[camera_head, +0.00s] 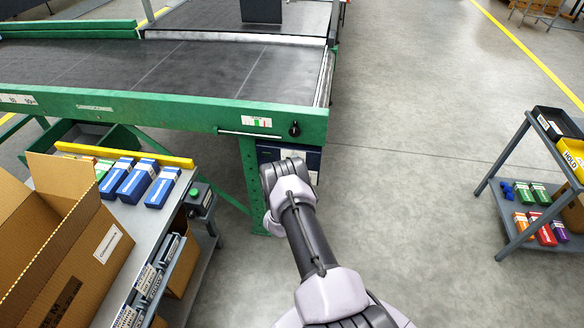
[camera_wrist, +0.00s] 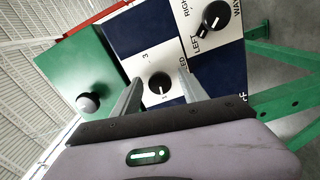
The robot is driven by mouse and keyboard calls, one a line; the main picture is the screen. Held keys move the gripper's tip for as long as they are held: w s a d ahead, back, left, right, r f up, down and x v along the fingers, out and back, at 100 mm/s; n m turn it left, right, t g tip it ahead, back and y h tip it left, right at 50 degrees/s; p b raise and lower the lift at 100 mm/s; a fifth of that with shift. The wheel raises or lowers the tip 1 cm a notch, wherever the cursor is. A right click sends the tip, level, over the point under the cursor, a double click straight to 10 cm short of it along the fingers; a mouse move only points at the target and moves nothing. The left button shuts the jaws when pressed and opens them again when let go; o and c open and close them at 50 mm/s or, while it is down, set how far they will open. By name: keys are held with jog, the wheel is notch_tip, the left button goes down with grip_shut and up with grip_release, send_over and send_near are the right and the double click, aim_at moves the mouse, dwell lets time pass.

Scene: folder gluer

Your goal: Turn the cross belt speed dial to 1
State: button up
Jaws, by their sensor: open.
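The speed dial (camera_wrist: 160,83) is a round black knob on a white patch of a blue-and-white panel (camera_wrist: 125,30) in the wrist view. The numbers 1 and 3 and part of the word SPEED show near it. Its exact pointer setting is too small to tell. My gripper (camera_wrist: 160,78) is open, with one finger on each side of the dial. I cannot tell whether the fingers touch it. In the head view my wrist covers most of the dark blue control box (camera_head: 268,153) under the green conveyor frame, and my fingertips are hidden.
Another black knob (camera_wrist: 215,16) marked LEFT, RIGHT and WAY sits beside the dial. A dark knob (camera_head: 294,128) projects from the green frame (camera_head: 170,112). A bench with a cardboard box (camera_head: 62,235) stands left, a cart (camera_head: 510,190) right. Floor between is clear.

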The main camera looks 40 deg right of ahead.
jog(key=shift+s+a, duration=0.1)
jog(key=p+v, duration=0.7)
jog(key=v, duration=1)
jog(key=shift+p, duration=0.35)
jog(key=shift+a, duration=0.1)
